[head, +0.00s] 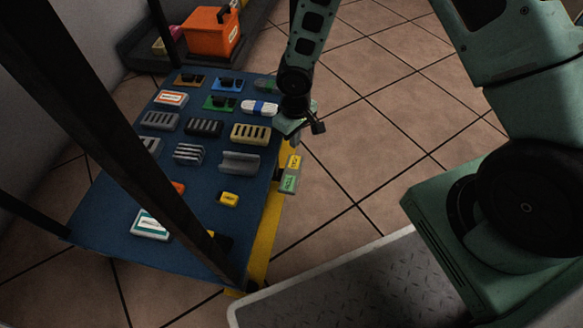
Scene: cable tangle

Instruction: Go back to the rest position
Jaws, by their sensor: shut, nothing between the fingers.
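My gripper (312,130) hangs at the end of my green arm, in the upper middle of the head view. It appears over or just beyond the right edge of a blue-topped table (95,213). Its fingers are small and dark here, shut and empty. The height of the gripper above the table edge is hard to tell. The green arm runs up from it and out of the top of the picture.
An orange box (211,33) stands behind.

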